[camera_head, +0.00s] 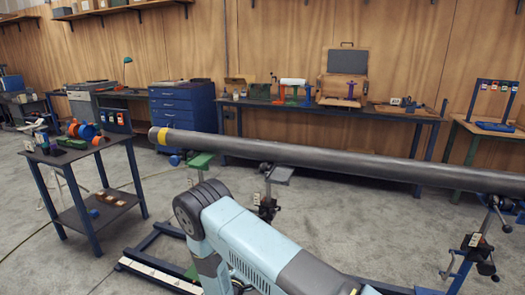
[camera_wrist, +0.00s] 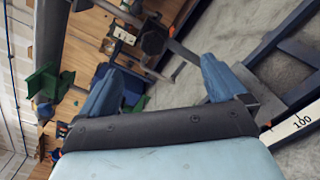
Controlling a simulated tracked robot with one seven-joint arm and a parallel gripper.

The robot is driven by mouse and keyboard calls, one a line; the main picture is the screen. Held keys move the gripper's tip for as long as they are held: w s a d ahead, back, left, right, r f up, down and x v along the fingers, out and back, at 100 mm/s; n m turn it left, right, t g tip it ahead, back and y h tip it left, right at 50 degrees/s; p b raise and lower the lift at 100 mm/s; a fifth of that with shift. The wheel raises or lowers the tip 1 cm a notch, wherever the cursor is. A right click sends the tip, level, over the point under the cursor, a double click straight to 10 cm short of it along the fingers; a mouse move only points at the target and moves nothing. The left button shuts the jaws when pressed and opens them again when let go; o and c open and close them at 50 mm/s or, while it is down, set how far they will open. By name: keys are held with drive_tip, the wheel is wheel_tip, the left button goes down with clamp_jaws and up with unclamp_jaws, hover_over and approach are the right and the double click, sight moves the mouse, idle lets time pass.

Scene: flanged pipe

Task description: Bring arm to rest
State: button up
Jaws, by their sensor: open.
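My gripper (camera_wrist: 160,66) shows in the wrist view with its two blue fingers wide apart. Nothing is between the fingers. In the head view my light blue arm rises from the bottom edge, in front of the pipe (camera_head: 330,161), and the gripper itself is hidden there. The long dark grey pipe lies on supports across the middle and right, with a yellow band near its left end. In the wrist view the pipe (camera_wrist: 51,40) runs along the upper left, apart from the fingers.
A green support (camera_wrist: 48,82) and a pipe stand (camera_wrist: 152,40) lie beyond the fingers. A white scale (camera_wrist: 292,128) runs along the floor frame at right. A tool cart (camera_head: 95,205) stands at left. A workbench (camera_head: 330,110) lines the back wall. Floor shows between cart and frame.

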drive_tip(key=w+d+r+m+g+h, duration=0.1)
drive_tip(key=d+r+m+g+h, duration=0.25)
drive_tip(key=d+r, duration=0.45)
drive_tip(key=w+d+r+m+g+h, duration=0.2)
drive_tip(key=d+r+m+g+h, duration=0.15)
drive_tip(key=r, duration=0.75)
drive_tip(key=s+d+r+m+g+y, duration=0.1)
drive_tip(key=s+d+r+m+g, duration=0.25)
drive_tip(key=d+r, duration=0.35)
drive_tip(key=s+d+r+m+g+y, duration=0.1)
drive_tip(key=s+d+r+m+g, duration=0.3)
drive_tip(key=r, duration=0.6)
drive_tip(key=s+d+r+m+g+y, duration=0.1)
drive_tip(key=s+d+r+m+y, duration=0.2)
drive_tip(key=s+r, duration=0.35)
drive_tip(key=s+d+r+m+y, duration=0.1)
drive_tip(key=s+d+r+y, duration=0.1)
drive_tip(key=s+d+r, duration=0.4)
drive_tip(key=s+a+r+m+t+y, duration=0.1)
drive_tip(key=s+r+t+y, duration=0.1)
drive_tip(key=s, duration=0.6)
drive_tip(key=s+a+r+m+t+y, duration=0.1)
drive_tip(key=s+r+y, duration=0.3)
drive_tip(key=s, duration=0.4)
drive_tip(key=shift+s+a+r+m+t+y, duration=0.25)
drive_tip(key=shift+a+m+t+y, duration=0.15)
drive_tip(key=shift+m+t, duration=0.35)
